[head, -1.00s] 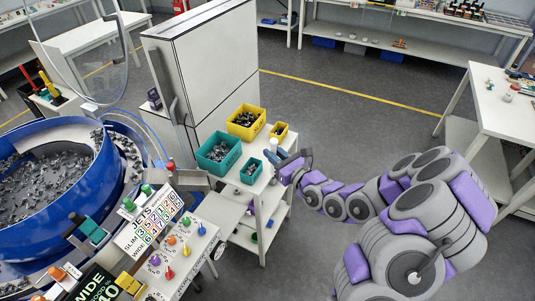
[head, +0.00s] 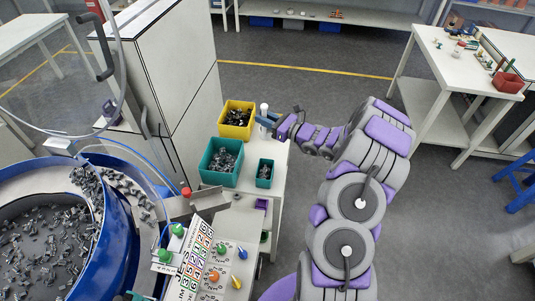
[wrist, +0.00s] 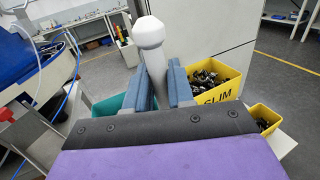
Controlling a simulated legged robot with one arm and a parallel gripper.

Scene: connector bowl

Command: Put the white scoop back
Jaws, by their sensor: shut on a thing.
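The white scoop (wrist: 149,38) shows in the wrist view as an upright white handle with a round knob on top. My gripper (wrist: 160,76) is shut on this handle, one blue-grey finger on each side. The scoop's lower end is hidden behind the fingers and gripper body. In the head view, the white knob of the scoop (head: 264,107) sticks up above my gripper (head: 268,120). There the gripper is at the back right of the bin table, just right of the large yellow bin (head: 234,132). I cannot tell whether the scoop touches anything below.
A large teal bin (head: 218,179) and a small teal bin (head: 263,183) hold dark parts on the white table. A small yellow bin (wrist: 262,112) shows in the wrist view. A tall grey cabinet (head: 190,80) stands left; the blue bowl (head: 118,245) is nearer. Floor behind is clear.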

